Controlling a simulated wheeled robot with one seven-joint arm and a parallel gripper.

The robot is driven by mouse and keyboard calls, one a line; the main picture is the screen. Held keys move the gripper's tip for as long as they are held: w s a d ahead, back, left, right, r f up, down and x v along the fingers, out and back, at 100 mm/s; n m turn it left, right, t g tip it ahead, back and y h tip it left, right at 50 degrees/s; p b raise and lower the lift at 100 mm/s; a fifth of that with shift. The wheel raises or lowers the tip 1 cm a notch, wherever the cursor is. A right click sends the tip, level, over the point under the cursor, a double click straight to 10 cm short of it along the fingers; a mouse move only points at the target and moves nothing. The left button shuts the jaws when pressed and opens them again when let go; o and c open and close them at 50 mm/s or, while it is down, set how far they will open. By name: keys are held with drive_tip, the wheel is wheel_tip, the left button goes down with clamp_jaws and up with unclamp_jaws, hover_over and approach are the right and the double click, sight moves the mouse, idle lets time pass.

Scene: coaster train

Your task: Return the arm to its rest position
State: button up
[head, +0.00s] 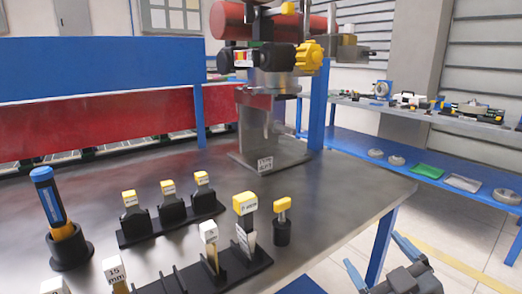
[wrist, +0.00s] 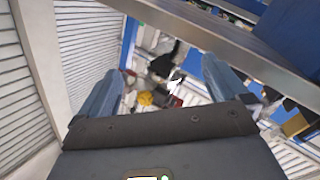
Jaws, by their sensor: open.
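My gripper (head: 374,254) is at the bottom right of the head view, off the right front edge of the metal-topped table (head: 345,210). Its two blue-grey fingers stand apart with nothing between them. In the wrist view my gripper (wrist: 163,68) also shows both fingers spread and empty, pointing away from the camera. Behind them are a table edge and the machine with its yellow knob, small and tilted. Most of my arm is out of view.
A machine (head: 262,120) with a yellow knob (head: 308,55) stands at the table's back. Black holders (head: 135,232) carry yellow- and white-topped pieces. A blue-handled tool (head: 48,197) stands in a cup at left. A blue shelf (head: 425,172) is at right. Floor (head: 345,250) shows beside the table.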

drive_tip(key=s+f+m+g+h, duration=0.1)
drive_tip(key=s+f+m+h, duration=0.3)
drive_tip(key=s, duration=0.8)
drive_tip(key=s+f+m+g+y, duration=0.1)
drive_tip(key=s+f+m, duration=0.1)
drive_tip(key=s+f, duration=0.65)
drive_tip(key=s+r+m+g, duration=0.1)
drive_tip(key=s+r, duration=0.3)
drive_tip(key=s, duration=0.7)
drive_tip(key=s+r, duration=0.3)
drive_tip(key=s, duration=0.7)
wheel_tip(320, 180, down, 10)
drive_tip(key=b, duration=1)
wheel_tip(320, 180, up, 15)
drive_tip(key=p, duration=1.5)
